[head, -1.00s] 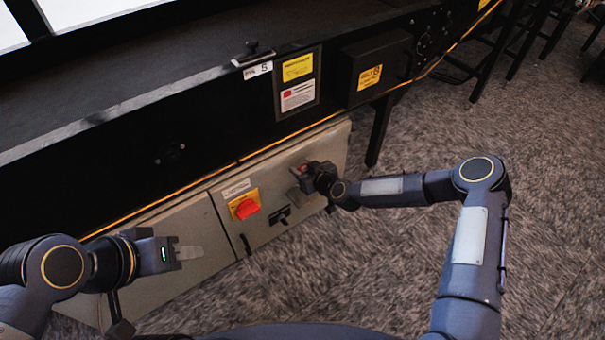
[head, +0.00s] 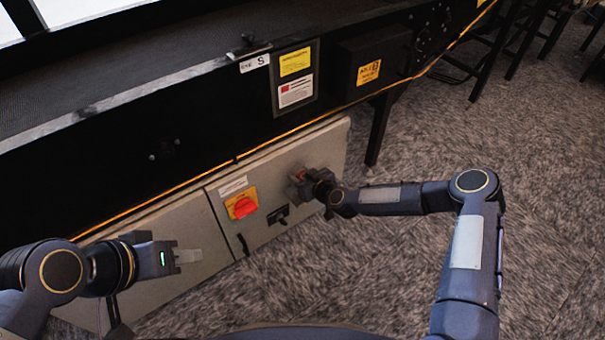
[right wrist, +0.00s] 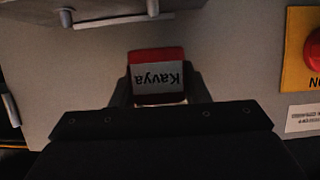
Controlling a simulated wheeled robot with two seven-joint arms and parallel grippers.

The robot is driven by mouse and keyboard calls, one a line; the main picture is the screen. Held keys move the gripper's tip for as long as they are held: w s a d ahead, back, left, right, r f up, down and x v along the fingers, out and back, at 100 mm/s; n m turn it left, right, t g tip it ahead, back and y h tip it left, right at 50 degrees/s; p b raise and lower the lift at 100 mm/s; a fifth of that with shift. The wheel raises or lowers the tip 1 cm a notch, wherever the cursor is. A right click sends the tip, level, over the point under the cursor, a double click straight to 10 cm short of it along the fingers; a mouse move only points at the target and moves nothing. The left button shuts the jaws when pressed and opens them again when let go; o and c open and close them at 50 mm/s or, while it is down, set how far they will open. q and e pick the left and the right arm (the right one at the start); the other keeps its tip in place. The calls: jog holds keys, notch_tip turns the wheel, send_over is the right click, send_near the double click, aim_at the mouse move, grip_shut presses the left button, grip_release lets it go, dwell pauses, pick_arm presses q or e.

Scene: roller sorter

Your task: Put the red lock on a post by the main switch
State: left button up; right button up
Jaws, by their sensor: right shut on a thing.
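The main switch, a red knob on a yellow plate (head: 242,204), is on the grey cabinet front; its edge also shows in the right wrist view (right wrist: 305,55). My right gripper (head: 301,182) is at the cabinet, right of the switch. In the right wrist view it is shut on the red lock (right wrist: 157,56), whose white label reads "Kavya" upside down. Short pale posts, one here (right wrist: 152,8), stick out near a bar at the top of that view, apart from the lock. My left gripper (head: 188,256) is left of the switch; its jaw opening is unclear.
A black handle (head: 278,214) is on the cabinet right of the switch, and another (head: 244,244) is below. The black conveyor frame (head: 130,150) overhangs the grey cabinet (head: 325,150). Open carpet (head: 390,260) lies in front.

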jog(key=shift+a+f, duration=0.2)
jog(key=shift+f, duration=0.15)
dwell(0.3)
jog(key=shift+f+b, duration=1.3)
jog(key=shift+b, duration=0.3)
jog(key=shift+d+f, duration=0.1)
jog(key=shift+f, duration=0.1)
